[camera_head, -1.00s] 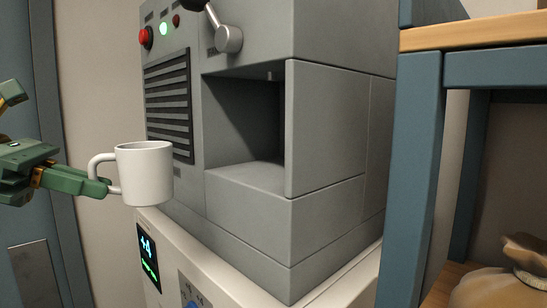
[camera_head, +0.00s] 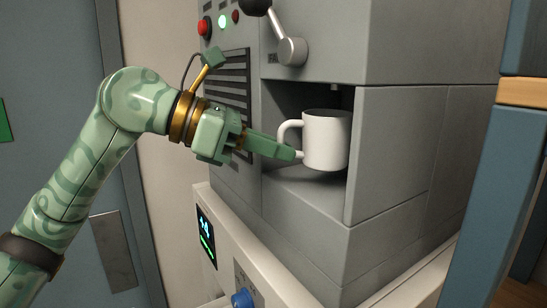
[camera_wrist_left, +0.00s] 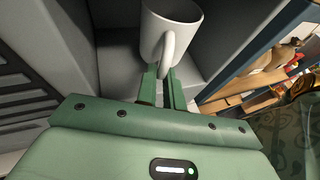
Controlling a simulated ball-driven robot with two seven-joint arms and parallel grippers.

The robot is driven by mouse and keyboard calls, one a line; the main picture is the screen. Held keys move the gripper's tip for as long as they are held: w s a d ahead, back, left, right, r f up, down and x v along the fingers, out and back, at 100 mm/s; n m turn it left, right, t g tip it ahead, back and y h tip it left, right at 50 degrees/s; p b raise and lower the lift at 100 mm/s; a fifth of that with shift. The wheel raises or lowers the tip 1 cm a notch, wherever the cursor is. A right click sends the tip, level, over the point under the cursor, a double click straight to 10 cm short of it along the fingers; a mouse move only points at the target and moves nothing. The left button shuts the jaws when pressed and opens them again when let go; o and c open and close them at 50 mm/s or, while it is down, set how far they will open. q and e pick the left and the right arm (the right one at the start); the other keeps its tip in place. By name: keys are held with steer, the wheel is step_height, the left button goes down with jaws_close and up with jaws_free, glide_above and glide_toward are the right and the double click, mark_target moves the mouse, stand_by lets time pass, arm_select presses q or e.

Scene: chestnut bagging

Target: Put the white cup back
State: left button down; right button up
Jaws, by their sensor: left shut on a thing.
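The white cup (camera_head: 328,140) is upright at the mouth of the grey machine's recess (camera_head: 290,182). My left gripper (camera_head: 292,153) is shut on the cup's handle, which faces left. A dark gap shows under the cup, and it looks held a little above the recess floor. In the left wrist view the cup (camera_wrist_left: 178,22) is at the top, with its handle between the two green fingers (camera_wrist_left: 163,84). My right gripper is in neither view.
The grey machine (camera_head: 400,225) has a lever (camera_head: 290,48) above the recess and a vent at its left. It stands on a white base with a display (camera_head: 206,237) and a blue knob (camera_head: 242,298). A blue shelf frame (camera_head: 520,180) stands at the right.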

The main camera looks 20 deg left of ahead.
arm_select(q)
step_height(320, 180, down, 4)
steer(key=shift+r, duration=0.25)
steer(key=shift+f, duration=0.1)
steer(key=c, duration=1.5)
jaws_free()
steer(key=shift+b+v, duration=1.2)
steer(key=shift+v, duration=4.9)
